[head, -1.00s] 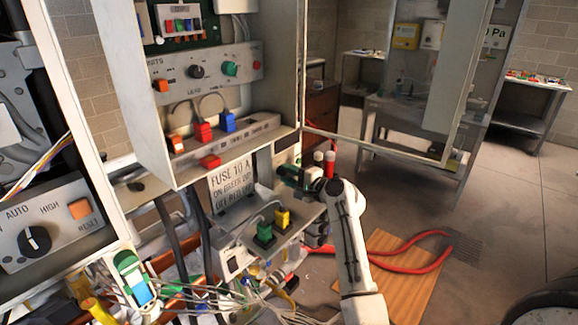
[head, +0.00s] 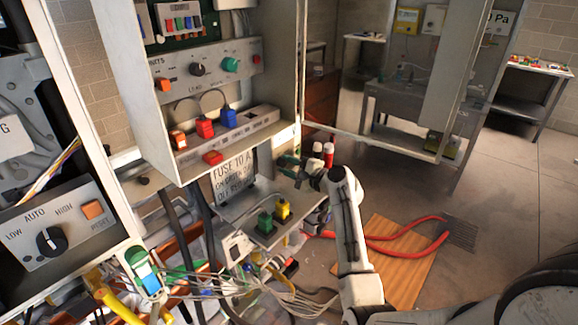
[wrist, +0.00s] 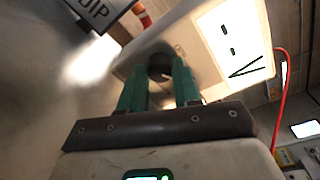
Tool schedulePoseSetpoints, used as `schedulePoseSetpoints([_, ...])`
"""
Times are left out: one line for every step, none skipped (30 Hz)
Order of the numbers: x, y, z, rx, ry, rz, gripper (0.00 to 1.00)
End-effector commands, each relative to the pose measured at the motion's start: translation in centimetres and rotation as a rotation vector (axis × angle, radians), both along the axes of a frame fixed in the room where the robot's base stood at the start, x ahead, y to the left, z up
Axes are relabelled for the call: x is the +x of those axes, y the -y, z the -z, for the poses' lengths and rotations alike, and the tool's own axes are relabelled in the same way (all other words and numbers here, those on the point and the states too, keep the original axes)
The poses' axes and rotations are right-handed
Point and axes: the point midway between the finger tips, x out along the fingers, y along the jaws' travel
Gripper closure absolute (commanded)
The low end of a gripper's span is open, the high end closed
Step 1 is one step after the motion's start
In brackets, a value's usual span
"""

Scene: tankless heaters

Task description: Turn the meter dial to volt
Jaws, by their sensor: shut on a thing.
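In the wrist view, the meter (wrist: 185,30) is a pale, tilted body with a bright white display (wrist: 232,42) at its right, bearing black marks. Its dial (wrist: 159,66) is a dark round knob. The green fingers of my gripper (wrist: 160,80) stand on either side of the dial, shut on it. I cannot read the dial's setting. In the head view my gripper (head: 290,163) is over the back of the small grey shelf, below the open cabinet. The meter cannot be made out there.
Green (head: 265,223) and yellow (head: 282,209) blocks stand on the shelf in front of my gripper. A sign (head: 232,178) hangs left of it. Red-and-white cylinders (head: 328,155) are close on the right. Loose wires (head: 285,295) lie below. Open floor is at the right.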

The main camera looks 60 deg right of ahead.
Motion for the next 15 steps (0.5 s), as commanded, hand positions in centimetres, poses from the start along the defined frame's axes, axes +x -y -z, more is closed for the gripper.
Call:
schedulePoseSetpoints([-0.09, 0.01, 0.27, 0.002, -0.004, 0.001, 0.98])
schedulePoseSetpoints([-0.10, 0.01, 0.27, 0.002, -0.004, 0.001, 0.98])
schedulePoseSetpoints([-0.10, 0.01, 0.27, 0.002, -0.004, 0.001, 0.67])
schedulePoseSetpoints([-0.10, 0.01, 0.27, 0.002, -0.004, 0.001, 0.64])
schedulePoseSetpoints([-0.09, 0.01, 0.25, 0.002, -0.004, 0.001, 0.61])
schedulePoseSetpoints([-0.08, 0.01, 0.23, 0.001, -0.003, 0.000, 0.57])
schedulePoseSetpoints([-0.07, 0.01, 0.21, 0.001, -0.003, 0.000, 0.55])
schedulePoseSetpoints([-0.07, 0.01, 0.19, 0.001, -0.003, 0.000, 0.52])
schedulePoseSetpoints([-0.06, 0.00, 0.16, 0.001, -0.003, 0.001, 0.48])
schedulePoseSetpoints([-0.06, 0.01, 0.15, 0.001, -0.003, 0.001, 0.45])
schedulePoseSetpoints([-0.05, 0.00, 0.14, 0.001, -0.002, 0.000, 0.43])
schedulePoseSetpoints([-0.04, 0.01, 0.12, 0.001, -0.002, 0.000, 0.43])
schedulePoseSetpoints([-0.04, 0.00, 0.10, 0.000, -0.002, 0.000, 0.43])
schedulePoseSetpoints([-0.04, 0.01, 0.10, 0.000, -0.002, 0.000, 0.43])
schedulePoseSetpoints([-0.03, 0.01, 0.08, -0.001, -0.002, 0.000, 0.43])
